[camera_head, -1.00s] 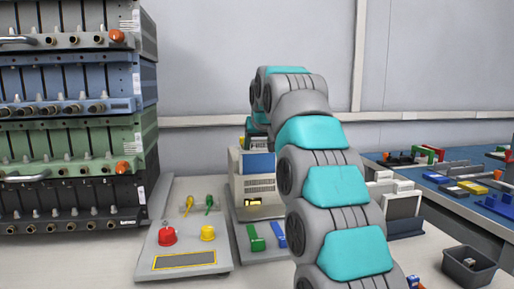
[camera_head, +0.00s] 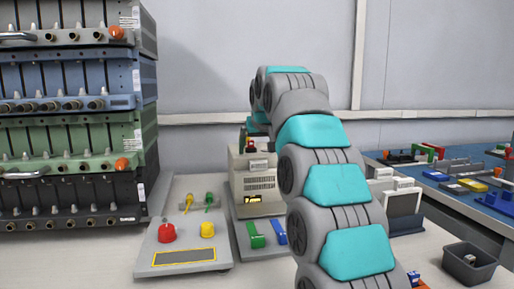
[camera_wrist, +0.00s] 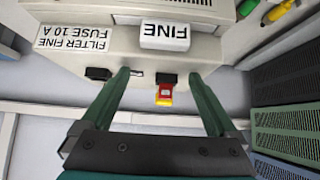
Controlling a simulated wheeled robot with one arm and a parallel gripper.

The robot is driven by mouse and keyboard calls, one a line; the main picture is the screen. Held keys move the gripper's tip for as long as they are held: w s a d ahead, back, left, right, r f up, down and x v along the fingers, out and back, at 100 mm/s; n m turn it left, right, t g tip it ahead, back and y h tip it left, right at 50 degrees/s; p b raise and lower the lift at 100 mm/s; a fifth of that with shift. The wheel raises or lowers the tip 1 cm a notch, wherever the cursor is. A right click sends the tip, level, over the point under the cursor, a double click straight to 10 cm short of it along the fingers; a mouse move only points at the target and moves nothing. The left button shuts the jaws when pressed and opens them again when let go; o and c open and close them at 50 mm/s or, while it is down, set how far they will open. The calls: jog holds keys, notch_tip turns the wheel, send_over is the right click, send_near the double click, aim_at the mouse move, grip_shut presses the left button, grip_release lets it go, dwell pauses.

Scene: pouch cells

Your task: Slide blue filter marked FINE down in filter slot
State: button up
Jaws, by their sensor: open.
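The beige unit (camera_head: 261,184) stands at the back of the bench, partly behind my arm. In the wrist view its top (camera_wrist: 225,45) carries a label reading FILTER FINE FUSE 10 A (camera_wrist: 72,40). A white block marked FINE (camera_wrist: 165,35) sits at this top, its lettering upside down. No blue filter face shows now; a pale piece (camera_head: 258,165) shows on the unit's front. My gripper (camera_wrist: 157,75) is open, its two green fingers apart. A red and yellow piece (camera_wrist: 165,92) shows between them, not gripped. The slot itself cannot be seen clearly.
A panel with a red button (camera_head: 167,233) and yellow knob (camera_head: 208,229) lies left of the unit. Green (camera_head: 255,238) and blue (camera_head: 280,232) pieces lie before it. A tall rack (camera_head: 75,175) stands left. A dark bin (camera_head: 468,263) is at right.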

jog(key=shift+f, duration=0.15)
jog(key=v, duration=0.8)
